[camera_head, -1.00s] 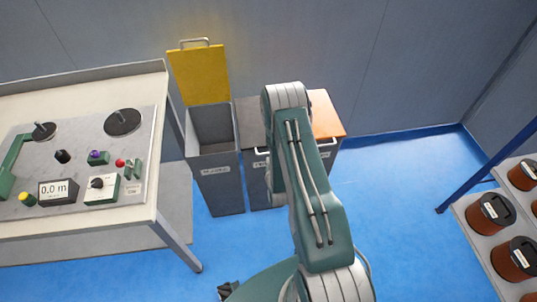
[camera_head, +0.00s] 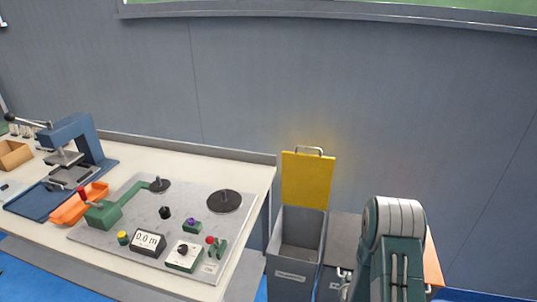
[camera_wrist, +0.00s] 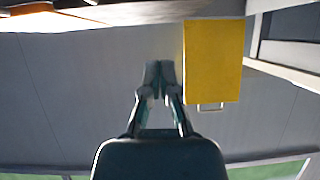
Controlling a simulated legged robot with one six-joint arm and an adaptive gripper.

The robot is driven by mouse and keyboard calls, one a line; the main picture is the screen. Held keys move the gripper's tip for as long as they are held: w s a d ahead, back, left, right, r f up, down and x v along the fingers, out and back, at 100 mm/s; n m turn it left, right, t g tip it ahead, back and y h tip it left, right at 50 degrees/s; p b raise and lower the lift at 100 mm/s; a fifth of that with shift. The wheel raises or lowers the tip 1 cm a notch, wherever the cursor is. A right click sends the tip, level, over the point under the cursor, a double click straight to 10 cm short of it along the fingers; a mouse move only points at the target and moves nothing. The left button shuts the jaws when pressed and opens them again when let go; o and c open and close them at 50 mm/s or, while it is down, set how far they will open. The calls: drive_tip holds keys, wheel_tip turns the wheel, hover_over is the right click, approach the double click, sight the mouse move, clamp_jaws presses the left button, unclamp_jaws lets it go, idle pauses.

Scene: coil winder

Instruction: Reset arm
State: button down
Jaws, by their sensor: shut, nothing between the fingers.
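My arm rises at the lower right of the head view, in front of the bins. My gripper is out of sight or too hidden to make out there. In the wrist view my gripper (camera_wrist: 159,75) points away from the camera with its fingertips together and nothing between them. The raised yellow bin lid (camera_wrist: 213,62) shows just right of the fingers, apparently upside down in this view. The same yellow lid (camera_head: 307,180) stands open in the head view.
The open grey bin (camera_head: 297,245) stands beside a second bin with a grey lid (camera_head: 342,238). Left is a bench (camera_head: 245,185) with the winder panel (camera_head: 215,262), an orange tray (camera_head: 78,204) and a blue press (camera_head: 80,140). A grey wall (camera_head: 400,100) closes off the back.

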drive_tip(key=s+a+r+n+g+y, duration=0.1)
drive_tip(key=s+a+r, duration=0.15)
drive_tip(key=r, duration=1.05)
drive_tip(key=s+a+r+g+y, duration=0.15)
drive_tip(key=a+r, duration=0.25)
drive_tip(key=r, duration=0.9)
drive_tip(key=s+a+r+g, duration=0.1)
drive_tip(key=s+r, duration=0.3)
drive_tip(key=s, duration=0.4)
drive_tip(key=s+a+r+n+g, duration=0.1)
drive_tip(key=s+r, duration=0.3)
drive_tip(key=s, duration=0.4)
drive_tip(key=s+a+r+g, duration=0.2)
drive_tip(key=s+r, duration=0.3)
drive_tip(key=s, duration=0.3)
drive_tip(key=shift+s+a+n, duration=0.2)
drive_tip(key=shift+a+n, duration=0.2)
drive_tip(key=shift+a, duration=0.15)
